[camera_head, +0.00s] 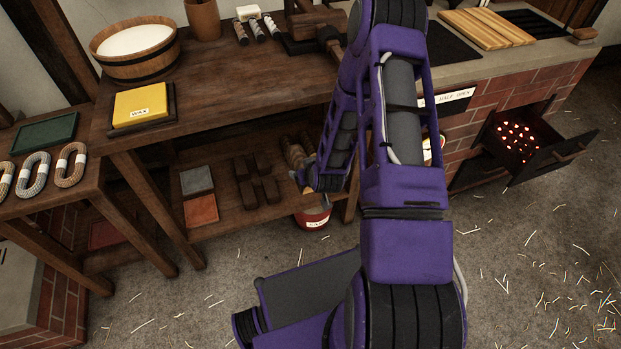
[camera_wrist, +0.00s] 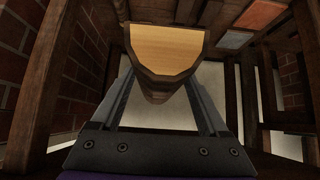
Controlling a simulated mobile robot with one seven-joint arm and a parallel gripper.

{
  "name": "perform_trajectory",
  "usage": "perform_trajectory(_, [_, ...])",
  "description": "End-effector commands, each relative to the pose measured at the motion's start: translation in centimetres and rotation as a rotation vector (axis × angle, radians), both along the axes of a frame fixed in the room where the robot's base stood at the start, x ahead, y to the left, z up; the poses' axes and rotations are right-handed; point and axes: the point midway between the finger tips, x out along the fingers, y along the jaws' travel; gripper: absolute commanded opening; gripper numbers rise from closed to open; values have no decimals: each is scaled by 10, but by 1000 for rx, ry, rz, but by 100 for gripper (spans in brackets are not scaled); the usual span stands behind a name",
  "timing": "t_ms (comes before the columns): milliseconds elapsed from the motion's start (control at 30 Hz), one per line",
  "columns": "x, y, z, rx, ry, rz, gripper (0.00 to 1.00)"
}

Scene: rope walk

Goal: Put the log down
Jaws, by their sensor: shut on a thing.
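In the wrist view my gripper (camera_wrist: 163,92) is shut on the log (camera_wrist: 167,48). The log's pale, flat cut end faces the camera, and its dark bark shows below it between the two fingers. In the head view my purple arm reaches down to the lower shelf (camera_head: 235,213) under the workbench. Brown, log-like wood (camera_head: 297,153) shows beside my wrist there, partly hidden by my arm. The fingers are hard to make out in that view. I cannot tell whether the held log touches the shelf.
Several dark blocks (camera_head: 256,178), a grey square (camera_head: 196,181) and a red square (camera_head: 201,210) lie on the lower shelf. A red bucket (camera_head: 312,218) stands below my wrist. An open drawer with glowing embers (camera_head: 517,138) is at right.

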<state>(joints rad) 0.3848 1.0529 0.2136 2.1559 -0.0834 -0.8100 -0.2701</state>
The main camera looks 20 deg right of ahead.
Motion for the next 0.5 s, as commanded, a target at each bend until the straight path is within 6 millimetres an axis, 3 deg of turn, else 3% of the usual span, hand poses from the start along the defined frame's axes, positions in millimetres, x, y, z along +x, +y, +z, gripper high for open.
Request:
perform_trajectory(33, [-4,6,24,-4,-6,4,8])
perform_trajectory(200, [-22,22,85,-4,-8,4,8])
perform_trajectory(500, [-47,45,171,-2,-7,2,8])
